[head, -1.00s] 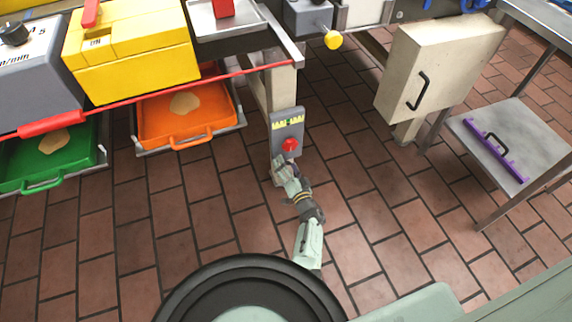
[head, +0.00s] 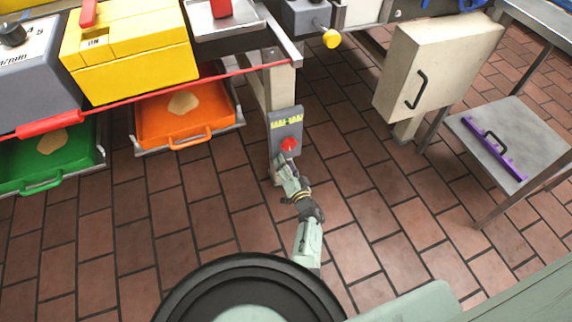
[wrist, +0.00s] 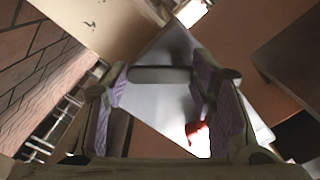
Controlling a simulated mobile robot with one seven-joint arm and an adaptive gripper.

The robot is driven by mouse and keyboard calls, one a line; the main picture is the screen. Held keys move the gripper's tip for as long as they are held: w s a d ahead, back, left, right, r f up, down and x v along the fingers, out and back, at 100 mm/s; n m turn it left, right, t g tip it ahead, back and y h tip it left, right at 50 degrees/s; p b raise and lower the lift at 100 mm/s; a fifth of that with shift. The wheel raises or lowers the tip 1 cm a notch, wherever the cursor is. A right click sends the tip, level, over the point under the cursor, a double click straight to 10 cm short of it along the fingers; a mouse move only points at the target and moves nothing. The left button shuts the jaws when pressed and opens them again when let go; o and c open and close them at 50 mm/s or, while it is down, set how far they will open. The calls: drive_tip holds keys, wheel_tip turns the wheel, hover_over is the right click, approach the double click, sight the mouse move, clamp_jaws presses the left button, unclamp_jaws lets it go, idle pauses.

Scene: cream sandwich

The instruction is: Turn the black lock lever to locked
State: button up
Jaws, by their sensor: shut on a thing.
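A grey panel (head: 287,121) with yellow lettering is mounted on a cream post, with a red knob (head: 288,144) on its lower part. The knob also shows in the wrist view (wrist: 196,131). My gripper (head: 284,164) is at the panel's lower end, just below the knob. In the wrist view, a dark, rounded bar, which looks like the black lock lever (wrist: 160,74), spans between my purple-padded fingers, in front of the pale panel face. My gripper is shut on it. In the head view the lever is hidden behind my gripper, and its setting cannot be read.
A red rail (head: 180,87) runs left of the post above an orange tray (head: 150,140) and a green tray (head: 80,172). A cream box with a black handle (head: 440,65) stands to the right, near a grey table (head: 480,135). The tiled floor between is clear.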

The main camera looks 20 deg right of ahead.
drive_tip(key=shift+d+r+n, duration=0.1)
drive_tip(key=shift+r+n, duration=0.15)
drive_tip(key=shift+n, duration=1.3)
drive_tip(key=shift+d+r+n, duration=0.1)
drive_tip(key=shift+r+n, duration=0.1)
drive_tip(key=shift+n, duration=1.3)
drive_tip(key=shift+d+r+n, duration=0.1)
drive_tip(key=shift+r+n, duration=0.15)
drive_tip(key=shift+n, duration=1.3)
drive_tip(key=o, duration=1.2)
